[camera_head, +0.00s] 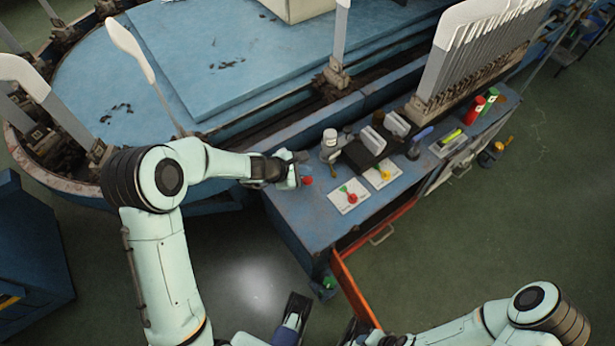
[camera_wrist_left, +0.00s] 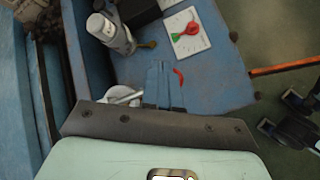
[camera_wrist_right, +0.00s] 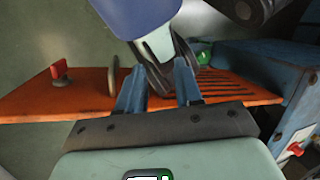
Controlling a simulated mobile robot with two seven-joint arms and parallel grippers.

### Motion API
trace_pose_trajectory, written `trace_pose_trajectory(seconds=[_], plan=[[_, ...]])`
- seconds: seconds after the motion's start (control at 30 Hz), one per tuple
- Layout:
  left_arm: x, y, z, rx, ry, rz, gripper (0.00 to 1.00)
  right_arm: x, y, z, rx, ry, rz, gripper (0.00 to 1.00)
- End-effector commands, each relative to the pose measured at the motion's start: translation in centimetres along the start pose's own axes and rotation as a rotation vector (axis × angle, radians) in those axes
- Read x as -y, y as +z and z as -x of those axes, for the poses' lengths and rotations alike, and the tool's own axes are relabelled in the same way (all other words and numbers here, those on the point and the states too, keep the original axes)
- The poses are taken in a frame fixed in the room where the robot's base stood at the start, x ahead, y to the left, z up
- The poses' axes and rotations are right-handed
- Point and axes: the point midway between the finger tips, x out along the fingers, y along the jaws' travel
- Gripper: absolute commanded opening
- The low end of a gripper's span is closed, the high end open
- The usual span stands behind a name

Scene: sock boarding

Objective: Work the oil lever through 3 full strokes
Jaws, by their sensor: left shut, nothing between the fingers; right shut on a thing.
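My left gripper (camera_head: 300,174) is shut and empty over the near left end of the blue bench (camera_head: 300,215). A small red knob (camera_head: 307,181) sits right beside its fingertips. In the left wrist view a curved red piece (camera_wrist_left: 179,77) shows just right of the closed fingers (camera_wrist_left: 163,68); it looks like the oil lever's grip, but its shaft is hidden. My right gripper (camera_head: 356,328) is low at the bottom edge. In the right wrist view its fingers (camera_wrist_right: 162,80) stand in front of the orange panel (camera_wrist_right: 85,90); what they grip cannot be made out.
A white-capped bottle (camera_head: 329,138), a dark block (camera_head: 362,152) and red and green bottles (camera_head: 476,108) stand behind. Grey sock boards (camera_head: 450,60) rise at the back.

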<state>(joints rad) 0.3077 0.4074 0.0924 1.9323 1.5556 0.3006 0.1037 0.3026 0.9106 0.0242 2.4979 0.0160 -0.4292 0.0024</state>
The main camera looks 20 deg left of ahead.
Motion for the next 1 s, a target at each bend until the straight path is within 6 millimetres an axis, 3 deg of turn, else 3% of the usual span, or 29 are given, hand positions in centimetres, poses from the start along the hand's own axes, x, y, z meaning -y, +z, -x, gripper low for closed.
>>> trace_pose_trajectory(seconds=[0.03, 0.17, 0.63, 1.0], plan=[[0.1, -0.1, -0.2, 0.000, -0.001, 0.000, 0.00, -0.3, 0.1, -0.9, 0.007, 0.005, 0.004, 0.29], [-0.1, 0.2, 0.2, 0.000, 0.000, -0.001, 0.00, -0.1, 0.1, -0.3, 0.006, 0.004, 0.006, 0.29], [-2.5, 2.6, 3.5, 0.000, 0.001, -0.001, 0.00, 1.6, 0.3, 4.2, -0.006, -0.005, 0.010, 0.29], [-2.6, 2.6, 3.6, 0.000, 0.000, 0.000, 0.00, 1.6, 0.3, 4.3, -0.005, -0.006, 0.010, 0.29]])
